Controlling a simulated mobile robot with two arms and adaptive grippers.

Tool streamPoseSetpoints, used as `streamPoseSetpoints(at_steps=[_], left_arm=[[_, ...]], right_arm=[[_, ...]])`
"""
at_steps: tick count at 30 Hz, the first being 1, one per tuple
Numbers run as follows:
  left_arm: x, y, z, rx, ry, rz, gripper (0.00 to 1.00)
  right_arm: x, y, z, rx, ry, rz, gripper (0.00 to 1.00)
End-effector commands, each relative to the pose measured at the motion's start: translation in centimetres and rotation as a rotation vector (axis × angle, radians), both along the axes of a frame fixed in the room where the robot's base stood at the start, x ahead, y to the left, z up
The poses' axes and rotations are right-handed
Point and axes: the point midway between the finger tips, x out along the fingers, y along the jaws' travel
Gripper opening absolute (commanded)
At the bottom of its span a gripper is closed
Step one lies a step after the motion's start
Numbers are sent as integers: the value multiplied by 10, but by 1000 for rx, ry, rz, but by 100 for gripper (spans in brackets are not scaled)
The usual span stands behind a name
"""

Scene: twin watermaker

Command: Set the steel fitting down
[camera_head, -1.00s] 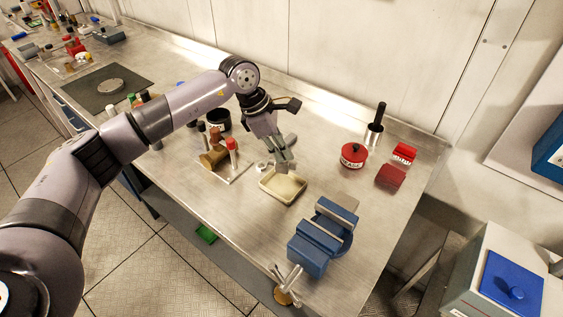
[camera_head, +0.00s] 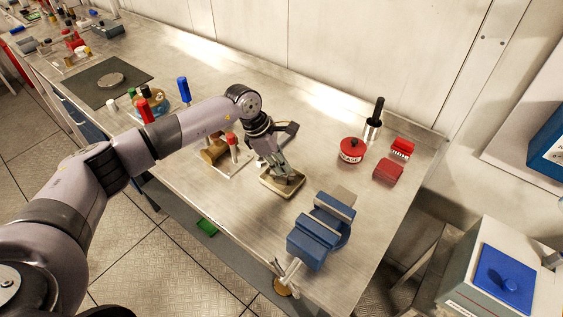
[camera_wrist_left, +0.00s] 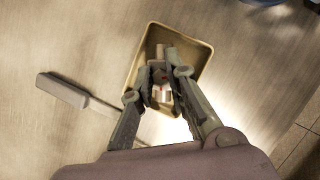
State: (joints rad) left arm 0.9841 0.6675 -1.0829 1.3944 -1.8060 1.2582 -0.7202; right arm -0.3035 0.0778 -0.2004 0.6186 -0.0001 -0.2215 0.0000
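The small cream tray (camera_head: 267,189) lies on the steel bench, left of the blue vise. My left gripper (camera_head: 284,176) points down into it. In the left wrist view the fingertips (camera_wrist_left: 169,71) are inside the rim of the tray (camera_wrist_left: 204,52). The steel fitting (camera_wrist_left: 165,52), a small grey piece, sits between the fingertips, which appear closed on it. Whether it touches the tray floor cannot be told. Pale pieces with red marks (camera_wrist_left: 161,94) show between the fingers, partly hidden. In the head view the gripper hides most of the fitting. My right gripper is not in view.
A blue vise (camera_head: 318,230) stands close to the tray's right. A stand with a brass piece and a red-capped tube (camera_head: 233,146) is at its left. A grey-handled tool (camera_wrist_left: 62,90) lies beside the tray. A red tin (camera_head: 352,150) and red boxes (camera_head: 388,171) stand farther right.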

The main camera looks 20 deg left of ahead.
Motion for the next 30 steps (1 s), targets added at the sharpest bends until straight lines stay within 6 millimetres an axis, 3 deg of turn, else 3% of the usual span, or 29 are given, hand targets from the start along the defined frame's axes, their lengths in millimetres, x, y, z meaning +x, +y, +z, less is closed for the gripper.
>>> streamPoseSetpoints(at_steps=[8, 20, 30], left_arm=[[0, 0, 0, 1, 1, 0, 33], [0, 1, 6, 0, -1, 0, 33], [-9, 26, 67, 1, -5, 1, 33]], right_arm=[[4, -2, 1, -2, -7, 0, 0], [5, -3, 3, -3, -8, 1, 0], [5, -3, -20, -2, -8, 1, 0]])
